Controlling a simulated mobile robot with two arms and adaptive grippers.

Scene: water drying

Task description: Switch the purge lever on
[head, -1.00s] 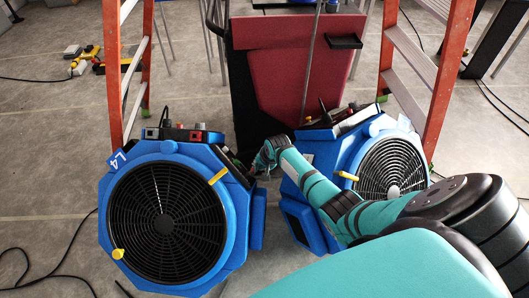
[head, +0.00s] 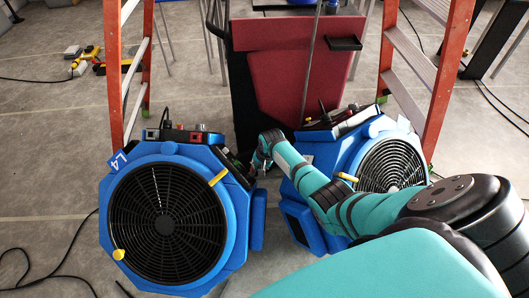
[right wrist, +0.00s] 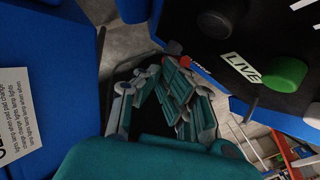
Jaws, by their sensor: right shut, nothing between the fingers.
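My right gripper (head: 259,160) is between the two blue air movers, beside the inner side of the left one (head: 238,205). In the right wrist view its fingers (right wrist: 160,72) are drawn together and empty. Just beyond the fingertips is a small red-tipped part (right wrist: 174,47), likely the purge lever, at the edge of a black control panel (right wrist: 270,50). A small label beside it is partly covered by a finger. I cannot tell whether the fingers touch it, or which way it is set. My left gripper is not in view.
The panel also carries a green knob (right wrist: 286,71) by a LIVE label (right wrist: 240,67) and a black knob (right wrist: 221,22). The right blue air mover (head: 345,150) stands close to my right arm. An orange ladder (head: 452,75) and a red machine (head: 285,75) stand behind.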

